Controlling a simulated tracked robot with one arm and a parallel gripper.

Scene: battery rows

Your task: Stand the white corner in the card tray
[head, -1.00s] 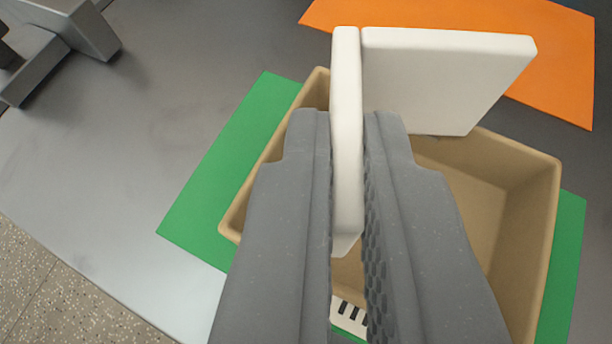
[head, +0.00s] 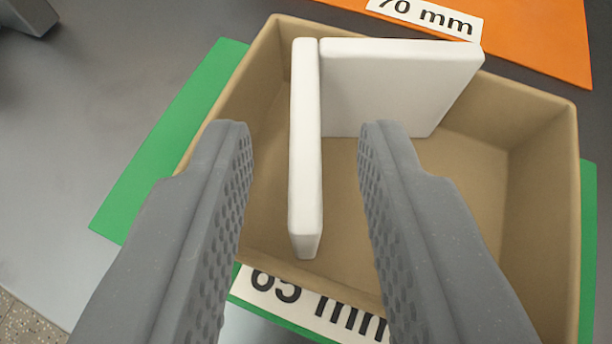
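The white corner (head: 395,85) is an L-shaped piece with two flat walls. It stands upright inside the tan card tray (head: 545,190), towards its back left. One wall runs along the tray's back side and the other points towards me. My gripper (head: 305,130) is open, with one finger on each side of the wall that points towards me. Clear gaps show between that wall and both fingers. The fingers hide parts of the tray's left and front sides.
The tray stands on a green mat (head: 130,190) with a "65 mm" label (head: 310,305) in front. An orange mat (head: 550,40) with a "70 mm" label (head: 425,15) lies behind. A grey object (head: 30,15) is at the top left. The grey table is bare at left.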

